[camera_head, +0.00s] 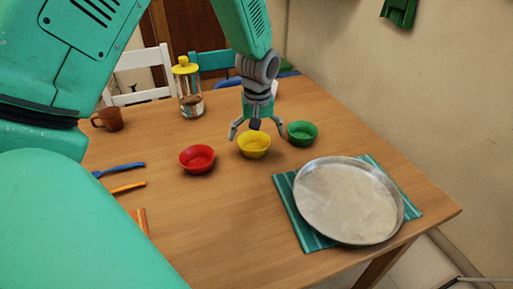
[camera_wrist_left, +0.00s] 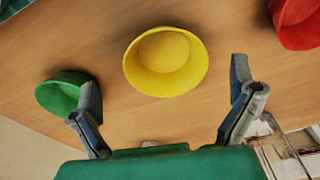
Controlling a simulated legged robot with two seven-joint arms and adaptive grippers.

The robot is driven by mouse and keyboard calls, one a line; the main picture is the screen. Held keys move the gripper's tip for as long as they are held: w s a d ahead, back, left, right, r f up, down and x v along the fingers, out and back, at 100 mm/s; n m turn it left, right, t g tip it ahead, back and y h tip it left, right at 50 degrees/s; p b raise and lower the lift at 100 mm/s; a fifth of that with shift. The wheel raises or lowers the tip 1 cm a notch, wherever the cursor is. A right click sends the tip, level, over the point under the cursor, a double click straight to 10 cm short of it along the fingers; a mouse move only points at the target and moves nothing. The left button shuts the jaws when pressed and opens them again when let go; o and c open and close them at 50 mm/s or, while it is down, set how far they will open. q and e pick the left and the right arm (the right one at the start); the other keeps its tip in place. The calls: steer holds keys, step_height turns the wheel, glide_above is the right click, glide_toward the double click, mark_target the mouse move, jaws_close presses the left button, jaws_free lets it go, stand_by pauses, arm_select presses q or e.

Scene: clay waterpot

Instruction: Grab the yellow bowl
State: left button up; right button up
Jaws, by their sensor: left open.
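A yellow bowl (camera_head: 254,145) stands upright on the wooden table, between a red bowl and a green bowl. My left gripper (camera_head: 256,132) is just above and behind it in the head view, with its fingers spread apart and nothing between them. In the left wrist view the yellow bowl (camera_wrist_left: 166,62) lies ahead of the open left gripper (camera_wrist_left: 166,112), roughly centred between the two fingers and not held. The bowl's inside shows empty. My right gripper is not in view.
The red bowl (camera_head: 197,158) and green bowl (camera_head: 302,133) stand close on either side. A round metal tray (camera_head: 348,200) lies on a green mat (camera_head: 291,213) at the right. A glass jar (camera_head: 189,95) and brown mug (camera_head: 109,119) stand farther back. The table's front middle is clear.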

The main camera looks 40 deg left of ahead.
mark_target(255, 149)
arm_select(q)
steer(key=f, duration=0.2)
steer(key=a+f+b, duration=0.1)
steer(key=f, duration=0.1)
steer(key=shift+w+a+f, duration=0.1)
steer(key=shift+a+f, duration=0.05)
steer(key=shift+f, duration=0.15)
steer(key=shift+w+a+f, duration=0.1)
steer(key=shift+a+f, duration=0.15)
steer(key=shift+f, duration=0.1)
steer(key=shift+d+r, duration=0.25)
steer(key=shift+d, duration=0.25)
steer(key=c, duration=1)
